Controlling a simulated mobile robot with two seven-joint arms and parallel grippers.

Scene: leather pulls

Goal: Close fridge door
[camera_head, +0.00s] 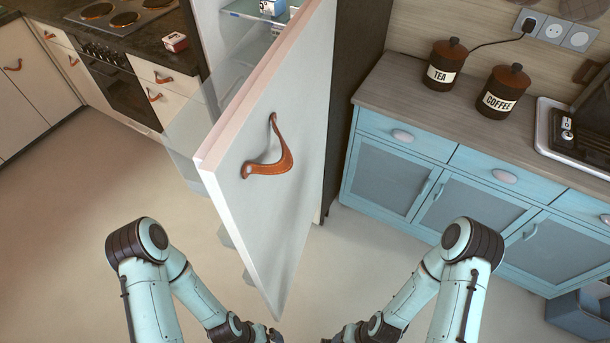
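The fridge door (300,133) is white and stands wide open, swung out toward me in the middle of the head view. A brown leather pull (268,160) is fixed on its outer face. Behind the door the fridge interior (247,38) shows, with a glass shelf and a few items. Clear door bins (188,135) stick out on the door's left side. My left and right arms reach in from the bottom, below the door. Their grippers are at or past the bottom edge, so their fingers do not show clearly. Neither arm visibly touches the door.
A blue cabinet (385,178) with a wooden top stands to the right, bearing a tea canister (445,64) and a coffee canister (502,92). White kitchen units with a stove (118,14) and oven stand at the left. The floor (85,215) left of the door is clear.

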